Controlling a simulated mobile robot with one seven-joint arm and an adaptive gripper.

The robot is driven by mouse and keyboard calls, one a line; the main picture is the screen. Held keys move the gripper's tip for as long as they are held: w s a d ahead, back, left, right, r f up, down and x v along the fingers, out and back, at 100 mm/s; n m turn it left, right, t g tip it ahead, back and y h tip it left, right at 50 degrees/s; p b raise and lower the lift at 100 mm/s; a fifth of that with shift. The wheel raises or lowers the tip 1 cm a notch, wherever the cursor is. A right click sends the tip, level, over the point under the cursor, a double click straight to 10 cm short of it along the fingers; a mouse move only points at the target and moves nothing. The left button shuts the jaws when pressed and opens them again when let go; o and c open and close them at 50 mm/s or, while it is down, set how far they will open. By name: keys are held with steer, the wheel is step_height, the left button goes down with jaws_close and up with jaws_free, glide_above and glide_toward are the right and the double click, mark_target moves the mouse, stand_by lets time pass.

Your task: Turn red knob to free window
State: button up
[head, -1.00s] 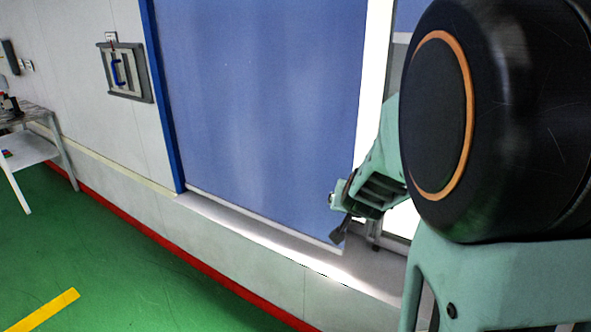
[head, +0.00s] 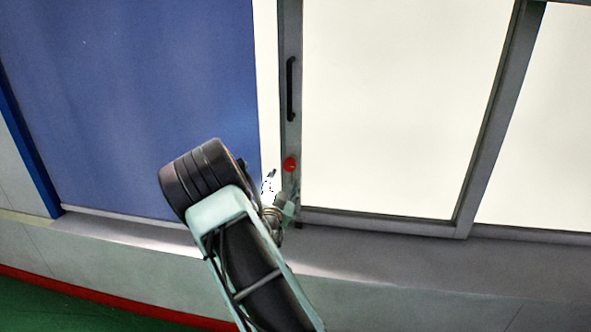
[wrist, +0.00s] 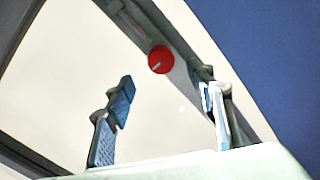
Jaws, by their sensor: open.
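The red knob (head: 290,164) sits low on the grey upright of the window frame, below the black handle. In the wrist view the round red knob (wrist: 161,60) has a pale mark on its face. The window (head: 390,100) is a bright white pane in a grey frame. My gripper (head: 281,188) is just below the knob in the head view. In the wrist view my gripper (wrist: 166,96) has its two blue-padded fingers spread apart and empty. The knob shows beyond the fingertips, between them across the picture and somewhat above. No contact shows.
A black vertical handle (head: 291,88) is on the same upright. A blue panel (head: 130,95) covers the wall to the left. A grey sill (head: 400,262) runs below the window. A second bright pane (head: 545,130) is at the right. Green floor (head: 60,312) shows at lower left.

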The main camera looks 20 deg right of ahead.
mark_target(289, 168)
steer(key=p+x, duration=0.1)
steer(key=x, duration=0.9)
steer(key=shift+w+d, duration=0.2)
steer(key=shift+w, duration=0.05)
steer(key=shift+c, duration=0.4)
steer(key=c, duration=1.1)
